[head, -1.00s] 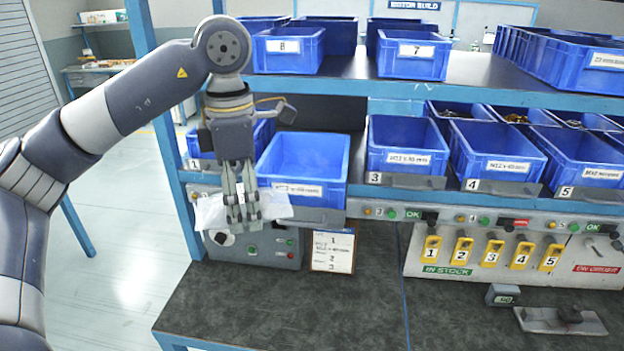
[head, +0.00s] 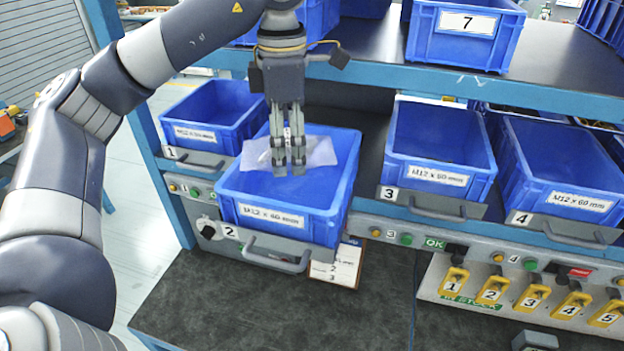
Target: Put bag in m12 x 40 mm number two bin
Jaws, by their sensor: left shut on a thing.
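The number two bin (head: 262,215) is a blue open bin labelled M12 x 40 mm. It sits on a drawer tray marked 2, which stands out further than the trays beside it. My left gripper (head: 289,170) points down over the bin's opening. It is shut on the bag (head: 318,152), a whitish translucent packet that sticks out on both sides of the fingers. The bag appears over the back part of the bin; its exact height above the floor of the bin cannot be told. My right gripper is not in view.
Bin 1 (head: 195,136) stands to the left, bin 3 (head: 436,177) and bin 4 (head: 565,200) to the right. The upper shelf edge (head: 440,86) runs close behind my left gripper. A paper card (head: 347,265) stands below bin 2. Yellow numbered tags (head: 492,291) hang at right.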

